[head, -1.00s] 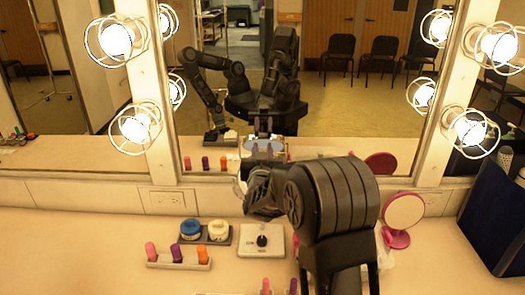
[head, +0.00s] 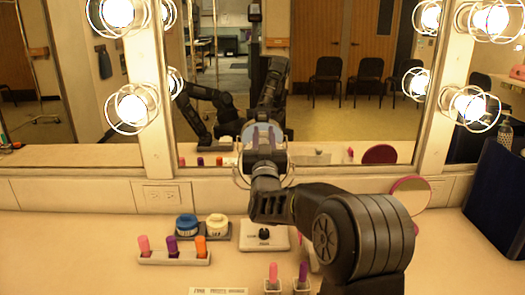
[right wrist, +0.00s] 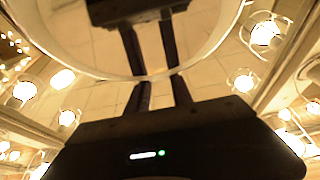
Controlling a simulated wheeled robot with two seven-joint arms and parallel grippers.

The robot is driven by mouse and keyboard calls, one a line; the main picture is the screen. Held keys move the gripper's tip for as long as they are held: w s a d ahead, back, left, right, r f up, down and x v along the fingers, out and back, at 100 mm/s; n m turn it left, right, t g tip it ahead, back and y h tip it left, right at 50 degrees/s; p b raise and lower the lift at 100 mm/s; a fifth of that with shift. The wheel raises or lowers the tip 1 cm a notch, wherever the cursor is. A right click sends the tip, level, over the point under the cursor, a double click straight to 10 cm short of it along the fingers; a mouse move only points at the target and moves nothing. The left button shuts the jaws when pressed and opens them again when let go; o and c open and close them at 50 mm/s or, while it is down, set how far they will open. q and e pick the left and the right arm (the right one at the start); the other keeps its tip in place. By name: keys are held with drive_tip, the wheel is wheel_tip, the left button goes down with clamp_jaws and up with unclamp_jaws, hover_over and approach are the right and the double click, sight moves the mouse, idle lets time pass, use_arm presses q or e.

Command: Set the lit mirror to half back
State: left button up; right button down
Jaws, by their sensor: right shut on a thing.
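The lit mirror (head: 249,136) is a round disc in a pale, thin yoke, in front of the big wall mirror in the head view. Its face shows the reflection of my gripper fingers. My right gripper (head: 265,165) is shut on its lower edge and covers part of it. In the right wrist view the disc (right wrist: 75,45) fills the top, and the two dark fingers (right wrist: 157,82) meet its rim. The disc looks tilted, but I cannot tell its exact angle. My left gripper is not directly in view; an arm shows only in the wall mirror.
A white plate with a black knob (head: 264,236) lies below my right arm. Left of it are blue and white jars (head: 187,224) and a rack of lipsticks (head: 172,247). A pink round mirror (head: 411,193) stands right, near a dark blue bin (head: 495,195). Bulbs line the wall mirror.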

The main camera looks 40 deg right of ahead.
drive_tip(key=shift+a+f, duration=0.1)
drive_tip(key=shift+f, duration=0.05)
drive_tip(key=c, duration=1.1)
unclamp_jaws()
drive_tip(key=shift+s, duration=0.1)
drive_tip(key=v, duration=0.7)
drive_tip(key=shift+s+a+b, duration=0.2)
drive_tip(key=shift+a+b, duration=0.05)
drive_tip(key=shift+b, duration=0.1)
